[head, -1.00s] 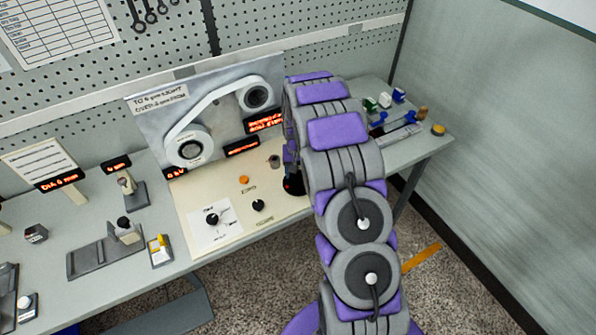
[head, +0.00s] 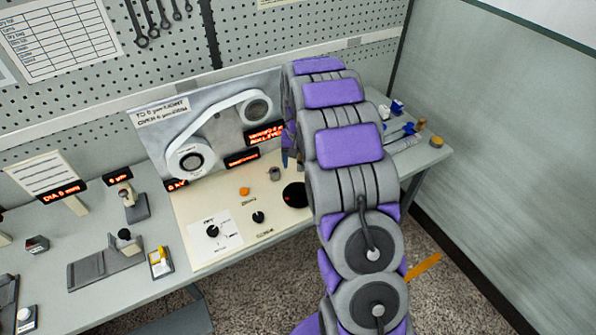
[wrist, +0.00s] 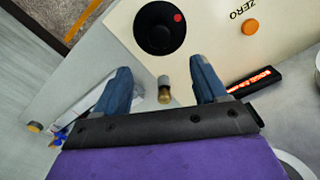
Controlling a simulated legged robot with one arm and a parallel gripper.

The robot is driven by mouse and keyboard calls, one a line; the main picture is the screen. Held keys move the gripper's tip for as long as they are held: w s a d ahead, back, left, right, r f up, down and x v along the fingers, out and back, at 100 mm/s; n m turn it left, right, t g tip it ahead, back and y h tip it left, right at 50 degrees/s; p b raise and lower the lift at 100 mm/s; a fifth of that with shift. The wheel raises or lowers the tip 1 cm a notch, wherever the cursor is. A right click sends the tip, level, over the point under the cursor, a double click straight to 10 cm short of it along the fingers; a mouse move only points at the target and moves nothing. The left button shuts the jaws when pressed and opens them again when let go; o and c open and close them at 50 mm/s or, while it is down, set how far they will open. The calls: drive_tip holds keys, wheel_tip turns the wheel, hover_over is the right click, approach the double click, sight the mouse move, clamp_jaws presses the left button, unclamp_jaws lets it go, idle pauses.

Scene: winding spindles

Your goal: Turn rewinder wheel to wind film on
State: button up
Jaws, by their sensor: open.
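A round black wheel with a red dot (head: 294,195) lies on the cream panel in the head view. It also shows at the top of the wrist view (wrist: 158,27). My gripper (wrist: 162,82) is open, with two blue fingers spread apart. A small grey post with a brass-coloured end (wrist: 164,90) appears between the fingers; I cannot tell its depth between them. A grey cylinder (head: 274,173) stands behind the wheel in the head view. Two film reels, lower left (head: 192,160) and upper right (head: 256,107), are joined by a white band. My arm hides most of the gripper in the head view.
An orange button marked ZERO (wrist: 249,27) sits beside the wheel. Two black knobs (head: 212,231) (head: 258,217) are on the panel's front. Red-lit displays (head: 241,158) stand below the reels. Small blue-handled items (head: 396,107) lie at the table's right end.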

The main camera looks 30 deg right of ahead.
wheel_tip(320, 180, up, 6)
drive_tip(key=shift+w+f, duration=0.1)
drive_tip(key=shift+f, duration=0.05)
idle(1.5)
drive_tip(key=s+a+r+n+g+b, duration=0.1)
drive_tip(key=s+a+r, duration=0.4)
drive_tip(key=s, duration=0.5)
drive_tip(key=s+a+r+n, duration=0.1)
drive_tip(key=s+a+r, duration=0.2)
drive_tip(key=s+a, duration=0.45)
drive_tip(key=s+a+f+n+b, duration=0.1)
drive_tip(key=s+a, duration=0.1)
drive_tip(key=s, duration=0.9)
drive_tip(key=s+a+n+b, duration=0.1)
drive_tip(key=s+a+n, duration=0.1)
drive_tip(key=s, duration=1)
drive_tip(key=shift+f+g, duration=0.4)
drive_tip(key=shift+c, duration=0.4)
